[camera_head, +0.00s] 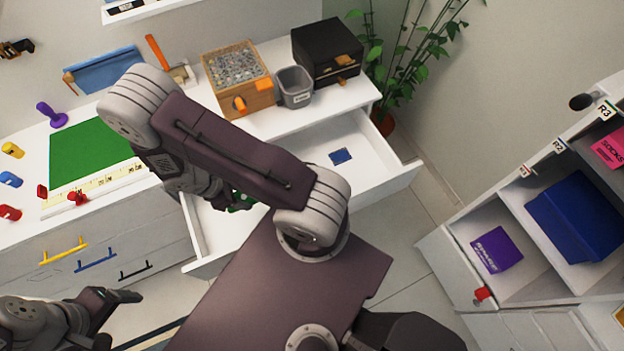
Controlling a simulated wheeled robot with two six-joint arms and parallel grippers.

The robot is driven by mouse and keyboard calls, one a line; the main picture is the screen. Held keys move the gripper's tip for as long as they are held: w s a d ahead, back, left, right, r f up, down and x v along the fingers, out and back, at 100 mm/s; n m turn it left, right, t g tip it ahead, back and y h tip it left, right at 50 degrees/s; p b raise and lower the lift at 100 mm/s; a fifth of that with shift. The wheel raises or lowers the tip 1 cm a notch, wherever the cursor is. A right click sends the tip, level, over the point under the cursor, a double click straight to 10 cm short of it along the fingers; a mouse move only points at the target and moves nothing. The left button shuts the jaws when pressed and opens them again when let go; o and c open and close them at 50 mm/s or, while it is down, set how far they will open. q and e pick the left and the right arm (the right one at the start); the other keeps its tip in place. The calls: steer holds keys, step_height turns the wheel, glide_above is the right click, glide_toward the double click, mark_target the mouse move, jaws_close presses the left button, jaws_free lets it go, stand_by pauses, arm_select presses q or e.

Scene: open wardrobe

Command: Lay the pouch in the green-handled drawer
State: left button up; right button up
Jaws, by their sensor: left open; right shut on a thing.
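A white drawer (386,178) stands pulled out below the counter. Its handle is hidden behind my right arm, so its colour cannot be told. A small dark blue flat item (340,156) lies inside on the right. My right gripper (234,197) is over the left part of the drawer, shut on a small green thing (241,204). My arm partly hides it, and I cannot tell whether it is the pouch or whether it touches the drawer floor. My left gripper (124,296) is open and empty at the lower left, in front of the closed drawers.
Closed drawers have yellow (63,250), blue (95,260) and black (135,270) handles. The counter carries a green mat (88,152), a wooden box (240,82), a grey bin (295,88) and a black box (327,52). Open shelves (462,262) stand at right.

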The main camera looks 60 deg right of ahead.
mark_target(241, 199)
steer(key=f+b, duration=0.2)
steer(key=f, duration=0.1)
steer(key=shift+s+d+f+b, duration=0.15)
steer(key=shift+s+f+b, duration=0.05)
steer(key=shift+f+b, duration=0.1)
steer(key=f, duration=0.2)
steer(key=f+b, duration=0.1)
steer(key=f, duration=0.1)
steer(key=w+f, duration=0.1)
steer(key=f, duration=0.2)
steer(key=shift+a+b, duration=0.25)
steer(key=shift+b, duration=0.05)
step_height(241, 199, down, 3)
steer(key=shift+s+f, duration=0.15)
steer(key=shift+f, duration=0.05)
arm_select(q)
step_height(241, 199, down, 6)
steer(key=shift+f, duration=0.25)
arm_select(e)
steer(key=shift+f, duration=0.3)
arm_select(q)
steer(key=shift+s, duration=0.15)
